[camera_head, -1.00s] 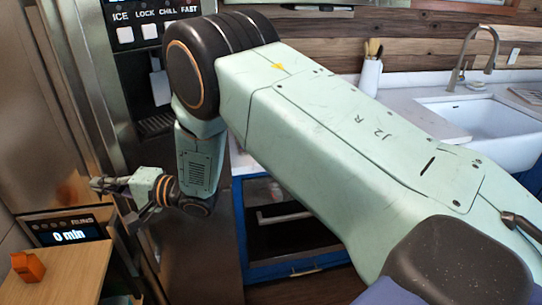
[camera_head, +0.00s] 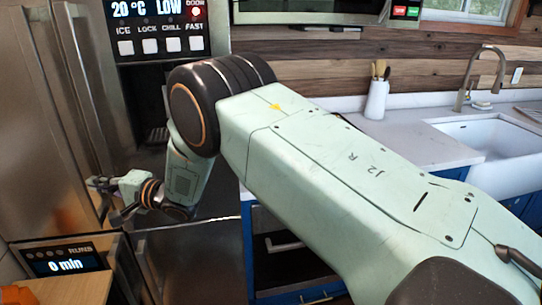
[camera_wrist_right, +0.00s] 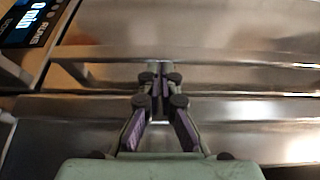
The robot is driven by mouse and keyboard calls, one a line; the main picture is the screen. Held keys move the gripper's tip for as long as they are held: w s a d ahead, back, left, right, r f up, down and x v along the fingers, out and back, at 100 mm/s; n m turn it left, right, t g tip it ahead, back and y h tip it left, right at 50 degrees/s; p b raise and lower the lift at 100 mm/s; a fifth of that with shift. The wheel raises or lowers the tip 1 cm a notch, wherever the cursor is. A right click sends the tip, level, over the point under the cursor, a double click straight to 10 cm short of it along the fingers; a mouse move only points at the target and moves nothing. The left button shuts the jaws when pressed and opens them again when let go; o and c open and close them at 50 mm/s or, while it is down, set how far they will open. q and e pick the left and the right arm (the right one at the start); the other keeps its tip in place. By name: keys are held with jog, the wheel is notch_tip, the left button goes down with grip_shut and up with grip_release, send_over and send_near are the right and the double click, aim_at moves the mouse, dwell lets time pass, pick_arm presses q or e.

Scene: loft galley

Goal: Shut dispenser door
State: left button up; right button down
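The dispenser panel (camera_head: 158,42) is on a steel fridge front at upper left in the head view. It reads 20 °C and LOW, and a red light is lit under DOOR. A dark dispenser recess (camera_head: 158,134) below it is partly hidden by my right arm. The steel door front (camera_head: 200,262) continues beneath. My right gripper (camera_head: 97,185) is at the steel fronts left of the recess. In the wrist view my right gripper (camera_wrist_right: 160,76) has its fingertips together with nothing visible between them, over brushed steel (camera_wrist_right: 230,45). I cannot tell whether it touches. My left gripper is out of view.
A small appliance display (camera_head: 66,263) reading 0 min stands at lower left, beside a wooden surface (camera_head: 60,289) and an orange object (camera_head: 14,295). A counter (camera_head: 415,145) with a white sink (camera_head: 500,145) and a utensil holder (camera_head: 376,100) are at right, behind my arm.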

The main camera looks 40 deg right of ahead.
jog(key=shift+w+d+m+t+h, duration=0.3)
jog(key=shift+w+h, duration=0.1)
jog(key=shift+w, duration=0.25)
jog(key=shift+a, duration=0.25)
jog(key=shift+d, duration=0.15)
